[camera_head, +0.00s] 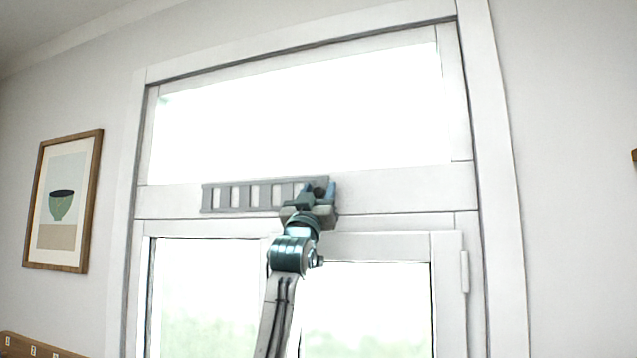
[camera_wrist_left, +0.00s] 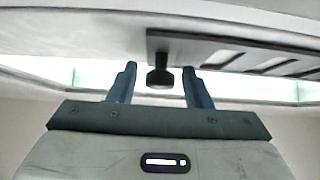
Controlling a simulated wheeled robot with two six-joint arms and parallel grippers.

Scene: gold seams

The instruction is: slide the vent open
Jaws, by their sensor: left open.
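The vent (camera_head: 235,196) is a grey slotted strip on the white crossbar of the window frame, with several pale slots showing. In the left wrist view the vent (camera_wrist_left: 230,50) runs to the right, and a dark round knob (camera_wrist_left: 160,77) stands out from its left end. My left gripper (camera_head: 320,192) is up at the vent's right end in the head view and hides part of it. In the left wrist view its two blue fingers (camera_wrist_left: 160,88) are open, one on each side of the knob, with gaps showing between them and it. My right gripper is in neither view.
A bright upper pane (camera_head: 300,115) is above the vent, and window sashes (camera_head: 365,246) are below it. A framed bowl picture (camera_head: 63,201) hangs on the left wall. A wooden edge with number labels (camera_head: 30,345) shows at lower left.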

